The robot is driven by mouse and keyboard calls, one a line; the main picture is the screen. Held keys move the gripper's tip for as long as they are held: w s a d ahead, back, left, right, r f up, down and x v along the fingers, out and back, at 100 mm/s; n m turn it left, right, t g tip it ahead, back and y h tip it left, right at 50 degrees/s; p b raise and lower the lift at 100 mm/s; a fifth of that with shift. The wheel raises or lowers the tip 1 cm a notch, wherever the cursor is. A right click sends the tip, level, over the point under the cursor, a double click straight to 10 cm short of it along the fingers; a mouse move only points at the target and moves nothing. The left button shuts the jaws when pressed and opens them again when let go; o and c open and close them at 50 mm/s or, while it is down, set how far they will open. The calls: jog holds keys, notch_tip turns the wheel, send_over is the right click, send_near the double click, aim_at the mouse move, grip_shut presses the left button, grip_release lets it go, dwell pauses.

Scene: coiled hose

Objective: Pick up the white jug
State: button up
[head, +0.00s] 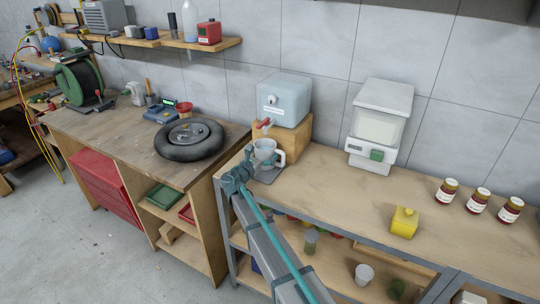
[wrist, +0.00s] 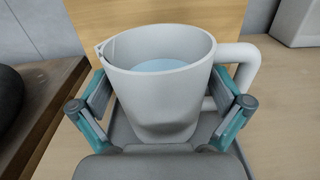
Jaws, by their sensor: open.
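The white jug (head: 265,151) stands upright on a dark mat (head: 268,174) on the bench, below the red tap (head: 264,123) of a pale blue water container (head: 284,100). In the wrist view the jug (wrist: 165,85) fills the middle, with pale blue liquid (wrist: 160,65) inside and its handle (wrist: 240,65) to the right. My gripper (wrist: 163,112) is open, with one finger on each side of the jug's body. Its far side is hidden behind the jug. In the head view my gripper (head: 251,172) reaches the jug from the front.
A wooden block (head: 297,135) supports the container right behind the jug. A white dispenser (head: 381,125) stands to the right, with a yellow block (head: 404,222) and several labelled jars (head: 478,200) further right. A tyre (head: 189,138) lies on the left bench. The bench between jug and dispenser is clear.

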jog(key=shift+x, duration=0.95)
jog(key=c, duration=1.4)
jog(key=shift+r, duration=0.2)
